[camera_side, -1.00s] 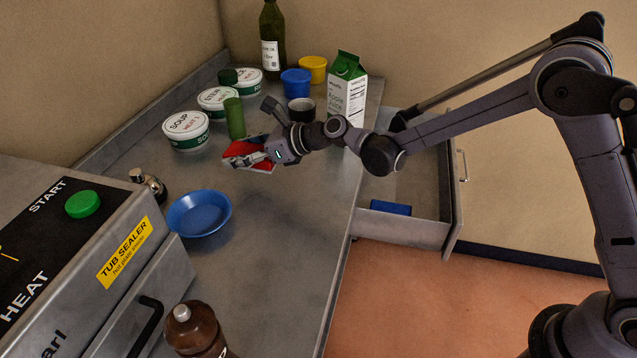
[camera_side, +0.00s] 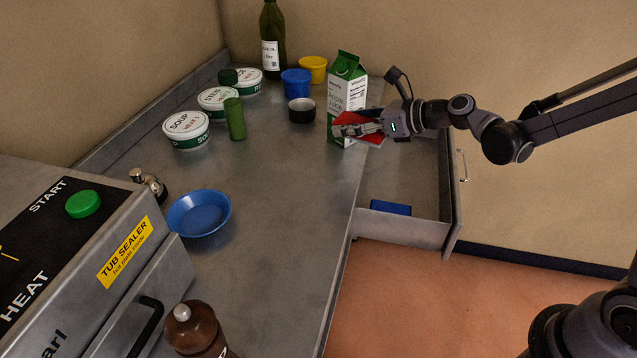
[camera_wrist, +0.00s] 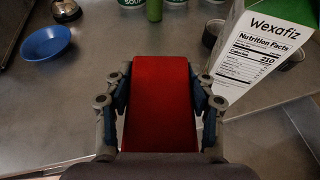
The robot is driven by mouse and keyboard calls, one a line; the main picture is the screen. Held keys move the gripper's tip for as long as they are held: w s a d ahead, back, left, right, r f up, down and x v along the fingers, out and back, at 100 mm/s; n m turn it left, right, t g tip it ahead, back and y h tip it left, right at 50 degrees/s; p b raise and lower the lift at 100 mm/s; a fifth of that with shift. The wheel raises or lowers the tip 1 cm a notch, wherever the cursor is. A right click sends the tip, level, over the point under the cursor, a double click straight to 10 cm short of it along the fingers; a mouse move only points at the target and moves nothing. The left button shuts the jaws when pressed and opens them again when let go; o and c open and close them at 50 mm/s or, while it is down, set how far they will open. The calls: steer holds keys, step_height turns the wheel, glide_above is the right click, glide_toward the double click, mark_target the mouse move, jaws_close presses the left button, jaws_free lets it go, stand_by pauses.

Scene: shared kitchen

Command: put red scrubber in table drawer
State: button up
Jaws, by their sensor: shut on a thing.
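The red scrubber (camera_wrist: 160,103) is a flat red block between my gripper's fingers in the wrist view. In the side view the scrubber (camera_side: 372,139) shows partly behind the fingers. My gripper (camera_side: 362,130) is shut on it and holds it in front of the juice carton, near the table's right edge. The table drawer (camera_side: 402,231) stands open on the right side of the table. A blue block (camera_side: 390,207) lies inside at its front end. Part of the drawer's inside is hidden by my arm.
A juice carton (camera_side: 347,92) stands close beside my gripper; it fills the upper right of the wrist view (camera_wrist: 262,52). A dark small bowl (camera_side: 302,112), soup tubs (camera_side: 186,129) and a green cylinder (camera_side: 235,119) stand farther left. A blue bowl (camera_side: 199,212) sits on clear table.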

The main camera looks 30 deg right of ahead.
steer(key=s+d+f+m+t+h, duration=0.1)
steer(key=s+d+m+h, duration=0.2)
steer(key=s+d, duration=0.6)
steer(key=w+a+n+y, duration=0.1)
steer(key=w+a, duration=0.2)
steer(key=w+a+n+y, duration=0.1)
steer(key=w+a, duration=0.3)
steer(key=w+a+r+n+g+y, duration=0.1)
steer(key=w+a, duration=0.2)
steer(key=shift+w+a+r+y, duration=0.1)
steer(key=shift+w+a+y, duration=0.05)
steer(key=shift+a+y, duration=0.15)
steer(key=w+a+n+g+y, duration=0.25)
steer(key=w+a, duration=0.45)
steer(key=a, duration=0.4)
glide_above(235, 184)
steer(key=shift+n+t, duration=0.25)
steer(key=f, duration=0.6)
steer(key=shift+s+d+f, duration=0.1)
steer(key=shift+d+f, duration=0.1)
steer(key=shift+d, duration=0.1)
steer(key=shift+a+f, duration=0.3)
steer(key=shift+a, duration=0.05)
steer(key=shift+f, duration=1.9)
steer(key=shift+f, duration=0.1)
steer(key=o, duration=1)
steer(key=shift+o, duration=0.2)
